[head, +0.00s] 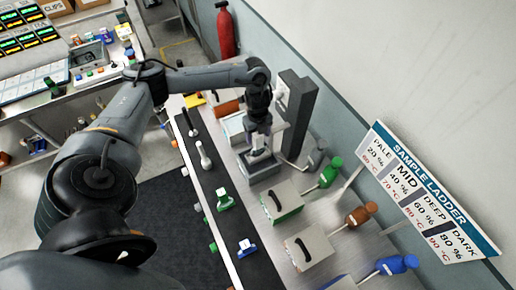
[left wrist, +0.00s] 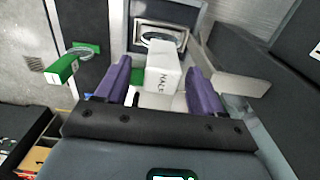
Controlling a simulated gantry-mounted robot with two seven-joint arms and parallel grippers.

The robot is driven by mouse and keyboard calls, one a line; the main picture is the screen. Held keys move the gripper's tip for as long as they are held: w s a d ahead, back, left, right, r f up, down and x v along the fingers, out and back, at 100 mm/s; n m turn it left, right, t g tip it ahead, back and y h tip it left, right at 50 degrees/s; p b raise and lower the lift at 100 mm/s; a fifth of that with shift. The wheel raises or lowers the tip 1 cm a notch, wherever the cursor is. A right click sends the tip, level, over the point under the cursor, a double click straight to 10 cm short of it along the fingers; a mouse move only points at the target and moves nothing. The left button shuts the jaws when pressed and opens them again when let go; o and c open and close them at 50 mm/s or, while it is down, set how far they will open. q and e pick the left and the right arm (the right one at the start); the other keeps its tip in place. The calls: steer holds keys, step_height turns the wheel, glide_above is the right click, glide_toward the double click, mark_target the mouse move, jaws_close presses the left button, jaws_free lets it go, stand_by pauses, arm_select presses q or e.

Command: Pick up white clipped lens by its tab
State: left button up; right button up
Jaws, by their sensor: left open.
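In the left wrist view, the white tab (left wrist: 162,72) of the white clipped lens carries dark lettering, partly cut off. It lies between my two purple fingers, with a gap at each side. An oval lens ring (left wrist: 160,40) shows just beyond the tab, in a grey frame. My left gripper (left wrist: 162,82) is open around the tab. In the head view my left gripper (head: 261,153) points down over a grey stand on the bench, and it mostly hides the white tab there. My right gripper is not in view.
A green clipped lens (head: 224,199) and a blue clipped lens (head: 247,248) stand on the bench's dark strip. A dark upright column (head: 298,110) rises close behind my gripper.

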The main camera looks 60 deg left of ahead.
mark_target(258, 146)
arm_select(q)
steer(key=shift+f, duration=1.4)
jaws_close()
steer(key=shift+w+r, duration=0.1)
steer(key=shift+r, duration=0.1)
